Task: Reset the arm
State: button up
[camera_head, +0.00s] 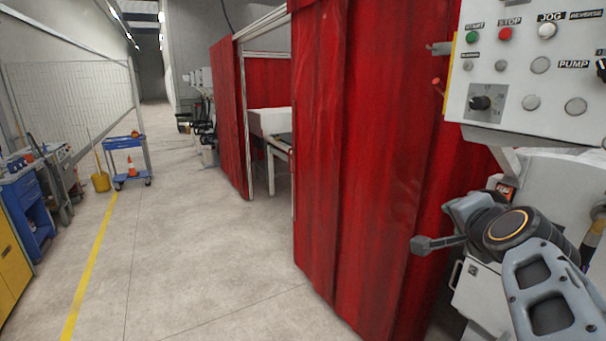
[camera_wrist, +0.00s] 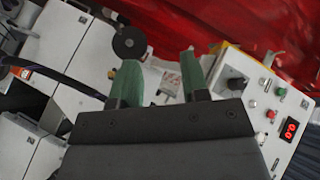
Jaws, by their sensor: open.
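My gripper (camera_wrist: 158,72) shows in the wrist view with its two green fingers apart and nothing held between them. Behind the fingers are the white machine and part of its control panel (camera_wrist: 265,105), which has a red digital display. In the head view my grey arm (camera_head: 545,280) is bent at the lower right, in front of the machine and below the control panel (camera_head: 535,75). I cannot make out the gripper's fingers in the head view.
A red curtain (camera_head: 365,150) hangs left of the machine, close to my arm. A blue cart (camera_head: 125,160) with an orange cone stands far left. A blue cabinet (camera_head: 28,205) lines the left side. The concrete floor between is clear.

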jog(key=s+a+f+n+g+y, duration=0.1)
jog(key=s+a+f+n+g, duration=0.2)
jog(key=f, duration=0.4)
jog(key=s+a+f+n+g+y, duration=0.1)
jog(key=s+a+f+n+g, duration=0.2)
jog(key=a+f+n, duration=0.3)
jog(key=s+a+f+n+g+y+b, duration=0.1)
jog(key=s+a+f+n, duration=0.3)
jog(key=f, duration=0.5)
jog(key=shift+s+a+f+n+g, duration=0.35)
jog(key=shift+n+g, duration=0.25)
jog(key=shift+g, duration=0.3)
